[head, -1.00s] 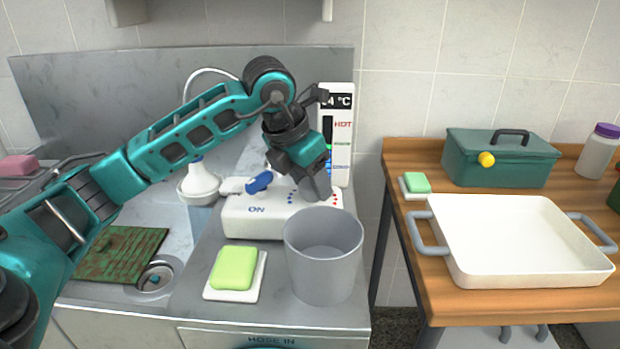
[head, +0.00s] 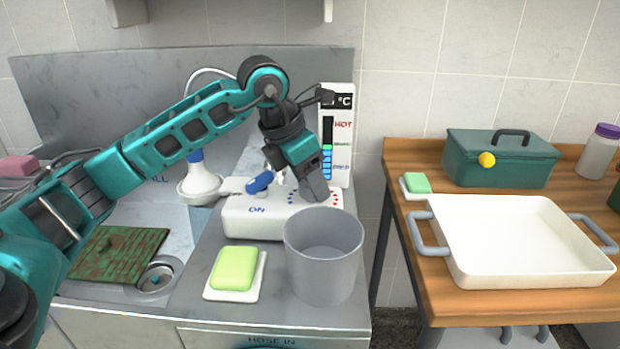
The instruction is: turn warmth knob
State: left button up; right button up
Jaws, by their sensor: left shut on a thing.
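The white control box (head: 262,229) stands on the metal counter, with a blue lever (head: 260,182) on top at the left and "ON" lettering on its front. Blue and red dots show on its right part, around my left gripper (head: 314,188). The gripper points down there and is shut on what appears to be the warmth knob, which its fingers hide. Behind it stands the white temperature gauge (head: 339,170), with a "°C" display, the word HOT, and a dark, green and blue column. My arm partly covers the display's digits. My right gripper is not in view.
A grey bucket (head: 323,272) stands close in front of the box. A green soap on a white dish (head: 210,293) lies left of it. A white funnel-like piece (head: 200,184) is behind left. The wooden table (head: 437,308) at right holds a white tray (head: 458,268) and green toolbox (head: 500,165).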

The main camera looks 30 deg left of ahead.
pick_arm(q)
jog(key=o, duration=1)
jog(key=p+v, duration=0.1)
jog(key=v, duration=1.2)
jog(key=shift+p, duration=0.35)
jog(key=shift+f, duration=0.1)
